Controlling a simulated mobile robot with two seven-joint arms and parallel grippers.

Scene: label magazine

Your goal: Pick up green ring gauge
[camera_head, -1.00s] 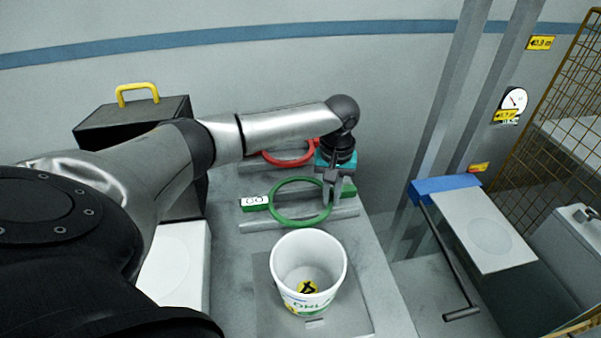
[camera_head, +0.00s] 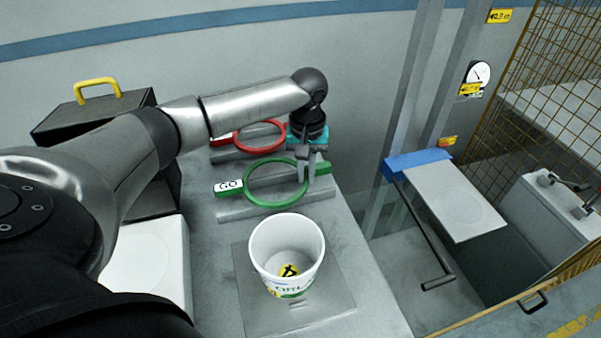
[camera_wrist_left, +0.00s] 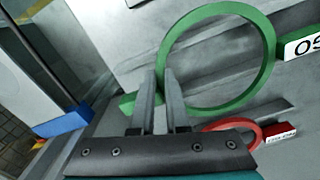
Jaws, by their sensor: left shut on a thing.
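The green ring gauge (camera_head: 249,197) has a white GO label on its left handle and sits at a grey rail holder (camera_head: 240,214) on the grey bench. My left gripper (camera_head: 312,172) is shut on its right side, where ring meets handle. In the left wrist view, the gripper's fingers (camera_wrist_left: 166,90) cross the green ring gauge (camera_wrist_left: 262,80) there, with the handle end showing on their left. I cannot tell any gap between the gauge and its holder. My right gripper is not in view.
A red ring gauge (camera_head: 262,149) lies behind the green one. A white bucket (camera_head: 262,262) stands in front on a grey plate (camera_head: 250,315). A black case with a yellow handle (camera_head: 97,84) is at the left. The bench ends right of the gauges.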

